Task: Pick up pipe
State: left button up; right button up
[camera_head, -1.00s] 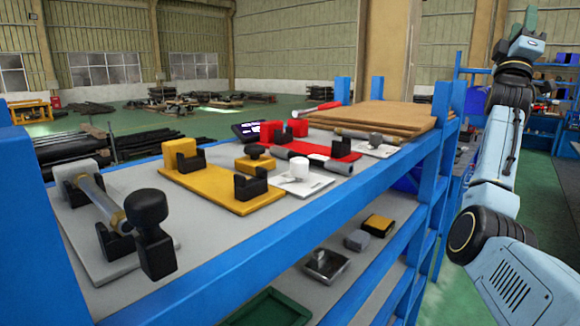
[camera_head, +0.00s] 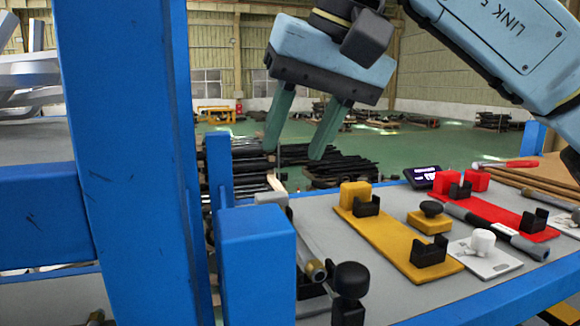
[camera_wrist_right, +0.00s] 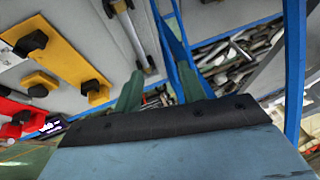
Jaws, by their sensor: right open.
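A grey pipe with brass-coloured ends (camera_head: 308,250) lies along the left part of the shelf top, partly hidden by a blue post. It also shows in the right wrist view (camera_wrist_right: 136,38). A black clamp knob (camera_head: 351,282) stands by its near end. My left gripper is not in view.
A yellow plate with black holders (camera_head: 395,238) lies right of the grey pipe. A white plate with a white knob (camera_head: 484,256) lies farther right. Blue posts (camera_head: 130,150) stand at the left and near edge, close to the pipe.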

jog(key=d+f+h, duration=0.1)
jog(key=f+h, duration=0.1)
jog(key=p, duration=0.1)
send_over(300, 241)
jog(key=shift+t+h, duration=0.3)
jog(key=shift+t, duration=0.1)
notch_tip(300, 241, down, 7)
jog(key=shift+f, duration=0.2)
jog(key=p+x, duration=0.2)
jog(key=x, duration=0.2)
jog(key=shift+w, duration=0.25)
jog(key=shift+w+a+f, duration=0.1)
jog(key=shift+w+f, duration=0.05)
jog(key=shift+f, duration=0.3)
grip_shut()
